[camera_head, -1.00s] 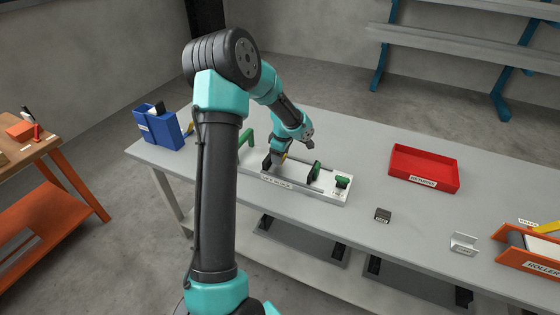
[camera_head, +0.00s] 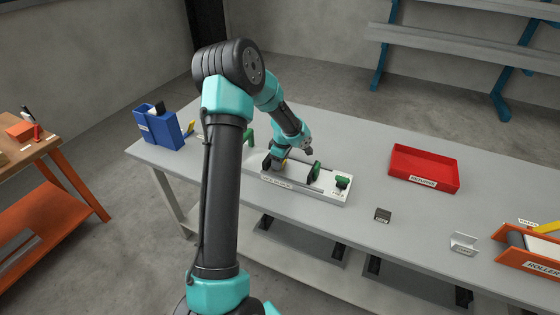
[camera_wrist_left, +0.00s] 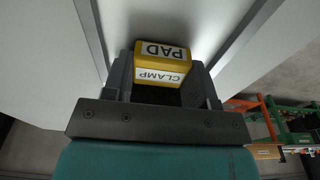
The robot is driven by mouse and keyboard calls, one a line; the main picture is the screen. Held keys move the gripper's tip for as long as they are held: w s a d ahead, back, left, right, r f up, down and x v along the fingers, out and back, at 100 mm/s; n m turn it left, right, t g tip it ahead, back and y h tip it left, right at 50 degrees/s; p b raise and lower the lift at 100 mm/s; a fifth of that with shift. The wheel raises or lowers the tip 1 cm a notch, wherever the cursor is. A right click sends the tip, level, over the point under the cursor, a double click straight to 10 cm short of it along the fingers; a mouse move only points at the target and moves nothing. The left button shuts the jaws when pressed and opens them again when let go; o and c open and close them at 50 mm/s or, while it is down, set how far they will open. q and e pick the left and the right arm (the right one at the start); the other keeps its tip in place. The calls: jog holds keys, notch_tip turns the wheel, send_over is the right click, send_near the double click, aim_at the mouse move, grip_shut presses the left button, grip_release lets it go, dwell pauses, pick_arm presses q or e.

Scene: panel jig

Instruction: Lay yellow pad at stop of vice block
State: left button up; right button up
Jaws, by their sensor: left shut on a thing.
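The vice block (camera_head: 325,195) is a pale, long fixture on the grey bench, with a dark green upright part (camera_head: 315,171) and a green knob (camera_head: 342,182) at its right. My left gripper (camera_head: 276,165) is low over the block's left end. In the left wrist view it is shut on the yellow pad (camera_wrist_left: 162,66), whose white labels read PAD and CLAMP. Only a small yellow spot of the pad shows in the head view. Whether the pad touches the block or its stop I cannot tell. My right gripper is out of view.
A red tray (camera_head: 423,184) stands right of the block. A small dark block (camera_head: 383,215) and a pale bracket (camera_head: 464,243) lie nearer the front edge. Bench between block and tray is clear.

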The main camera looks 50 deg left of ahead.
pick_arm(q)
jog(key=shift+f, duration=0.1)
jog(key=o, duration=1)
jog(key=r, duration=0.4)
jog(key=d+r, duration=0.1)
jog(key=r, duration=0.7)
jog(key=shift+w+d+r, duration=0.1)
jog(key=shift+w+d, duration=0.1)
jog(key=shift+w, duration=0.05)
